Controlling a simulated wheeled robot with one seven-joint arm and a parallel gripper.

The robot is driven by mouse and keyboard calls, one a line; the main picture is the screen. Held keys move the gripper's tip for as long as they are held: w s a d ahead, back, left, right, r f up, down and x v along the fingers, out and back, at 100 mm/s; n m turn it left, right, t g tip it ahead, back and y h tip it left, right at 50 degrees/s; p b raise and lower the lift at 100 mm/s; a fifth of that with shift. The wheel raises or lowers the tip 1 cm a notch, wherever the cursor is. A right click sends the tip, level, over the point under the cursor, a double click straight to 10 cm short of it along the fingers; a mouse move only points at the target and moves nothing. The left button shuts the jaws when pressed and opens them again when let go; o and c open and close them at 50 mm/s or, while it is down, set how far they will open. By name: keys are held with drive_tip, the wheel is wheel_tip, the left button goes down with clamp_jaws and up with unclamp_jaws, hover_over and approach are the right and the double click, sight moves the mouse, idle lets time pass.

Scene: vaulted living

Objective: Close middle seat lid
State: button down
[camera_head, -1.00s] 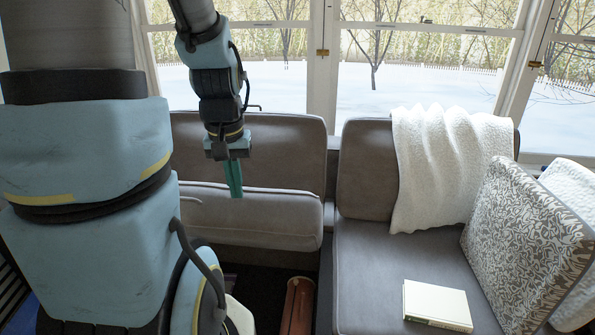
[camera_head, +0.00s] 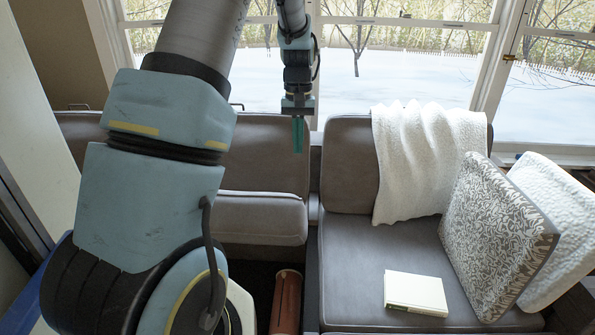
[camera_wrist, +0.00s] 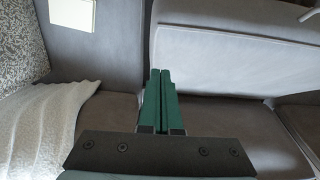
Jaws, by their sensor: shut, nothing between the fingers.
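The middle seat lid (camera_head: 262,217) is a grey cushioned panel, raised and tilted up in front of the middle backrest (camera_head: 265,150). A dark open space shows below its front edge. The lid also fills much of the upper right of the wrist view (camera_wrist: 235,62). My gripper (camera_head: 298,148) has green fingers pointing down, in front of the backrest's right part and above the lid's right end. In the wrist view its fingers (camera_wrist: 160,74) are together and hold nothing, beside the lid's edge; contact cannot be told. My arm hides the lid's left part in the head view.
The right seat (camera_head: 350,260) is flat, with a cream book (camera_head: 415,292), a white blanket (camera_head: 425,165) and a patterned pillow (camera_head: 495,240). A reddish-brown cylinder (camera_head: 286,303) lies in the dark space below the lid. Windows stand behind the sofa.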

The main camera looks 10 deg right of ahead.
drive_tip(key=shift+s+a+f+p, duration=0.15)
drive_tip(key=shift+s+f+p, duration=0.35)
drive_tip(key=shift+f, duration=0.75)
drive_tip(key=shift+s+a+f+p, duration=0.1)
drive_tip(key=shift+s+f+p, duration=0.4)
drive_tip(key=shift+f, duration=0.8)
drive_tip(key=shift+s+a+f+p, duration=0.15)
drive_tip(key=shift+s+f+p, duration=0.35)
drive_tip(key=shift+f, duration=0.75)
drive_tip(key=shift+s, duration=0.15)
